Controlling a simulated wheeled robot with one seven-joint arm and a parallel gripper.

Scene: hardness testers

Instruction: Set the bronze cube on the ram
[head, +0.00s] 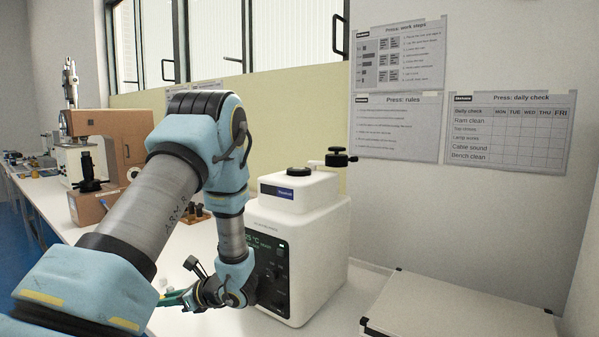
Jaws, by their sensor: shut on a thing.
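My gripper (180,298) is low over the bench, left of the white press (318,240). I cannot pick out the bronze cube. The press has a dark front panel with a lit display and a white upper housing. I cannot clearly make out the ram.
A brown-cased machine (128,140) and a white instrument (75,160) stand at the far left. A small brown holder (195,214) is behind my arm. A pale flat-topped case (455,308) is at the front right.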

